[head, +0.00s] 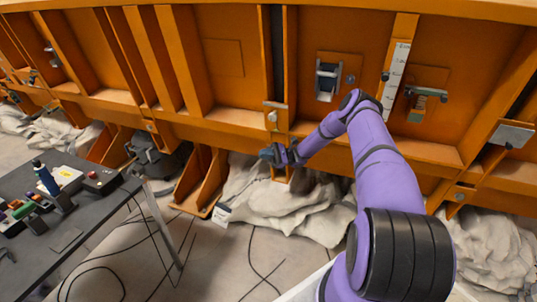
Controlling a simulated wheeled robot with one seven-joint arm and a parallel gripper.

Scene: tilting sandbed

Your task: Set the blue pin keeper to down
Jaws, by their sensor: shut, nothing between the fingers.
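My gripper (267,154) is at the end of the purple arm, low in front of the orange structure's lower edge. It is shut and empty, apart from the fitting. The arm passes just below and right of the fitting.
A fitting with a greenish handle (425,92) and a white scale strip (395,80) are on the panel at right. A dark table (70,238) with tools stands at left; cables cross the floor.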

